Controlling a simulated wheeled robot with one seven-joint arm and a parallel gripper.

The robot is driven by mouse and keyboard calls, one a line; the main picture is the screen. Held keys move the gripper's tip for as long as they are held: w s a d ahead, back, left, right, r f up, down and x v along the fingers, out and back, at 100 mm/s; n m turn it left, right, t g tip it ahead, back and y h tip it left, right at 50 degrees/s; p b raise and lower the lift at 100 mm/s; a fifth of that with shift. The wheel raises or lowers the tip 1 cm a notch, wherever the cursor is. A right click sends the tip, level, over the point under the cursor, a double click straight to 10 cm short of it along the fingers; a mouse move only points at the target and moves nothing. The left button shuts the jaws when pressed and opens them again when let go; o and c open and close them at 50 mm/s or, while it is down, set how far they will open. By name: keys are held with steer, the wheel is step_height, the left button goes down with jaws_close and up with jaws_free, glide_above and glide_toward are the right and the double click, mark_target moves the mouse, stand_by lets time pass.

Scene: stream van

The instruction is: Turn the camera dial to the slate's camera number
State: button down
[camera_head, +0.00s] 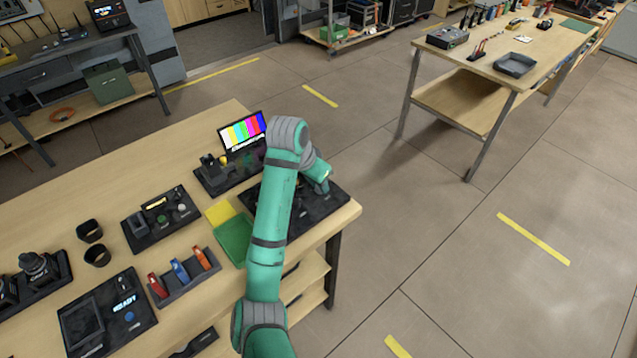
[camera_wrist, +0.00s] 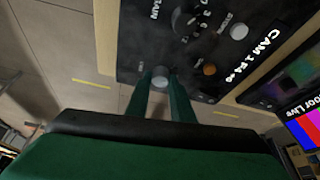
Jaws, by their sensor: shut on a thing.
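A black control panel (camera_wrist: 130,40) lies at the table's right end in the wrist view. In the head view my arm hides part of this panel (camera_head: 333,197). My gripper (camera_wrist: 161,84) is shut on a small grey knob (camera_wrist: 160,74) near the panel's edge; its label is too small to read. A larger black dial (camera_wrist: 187,20) has white marks around it. A white readout (camera_wrist: 240,55) on the panel begins "CAM 1"; the rest is hard to read. In the head view my gripper is mostly hidden by my arm. I cannot tell which thing is the slate.
A screen with colour bars (camera_head: 243,132) stands behind the panel, and partly shows in the wrist view (camera_wrist: 306,124). A light grey knob (camera_wrist: 239,32) and an orange knob (camera_wrist: 209,69) are near my fingers. A green mat (camera_head: 234,240) lies left of my arm.

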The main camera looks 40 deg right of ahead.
steer(key=m, duration=0.1)
steer(key=m+g, duration=0.1)
steer(key=m, duration=0.2)
steer(key=shift+w+m+g, duration=0.25)
steer(key=shift+m+g, duration=0.05)
steer(key=shift+g, duration=0.1)
steer(key=m+g, duration=0.1)
steer(key=m, duration=0.2)
steer(key=shift+w+m, duration=0.1)
steer(key=shift+m, duration=0.3)
steer(key=m+g+y, duration=0.1)
steer(key=m, duration=0.2)
steer(key=shift+w, duration=0.1)
steer(key=shift+d+m+g+y, duration=0.1)
steer(key=shift+m+g+y, duration=0.2)
steer(key=shift+m, duration=0.7)
steer(key=shift+d+m+g+y, duration=0.1)
steer(key=shift+m+g+y, duration=0.15)
steer(key=shift+m, duration=0.75)
steer(key=c, duration=1.6)
jaws_free()
steer(key=shift+o, duration=0.2)
steer(key=v, duration=1)
steer(key=shift+w+r, duration=0.2)
steer(key=shift+r, duration=0.15)
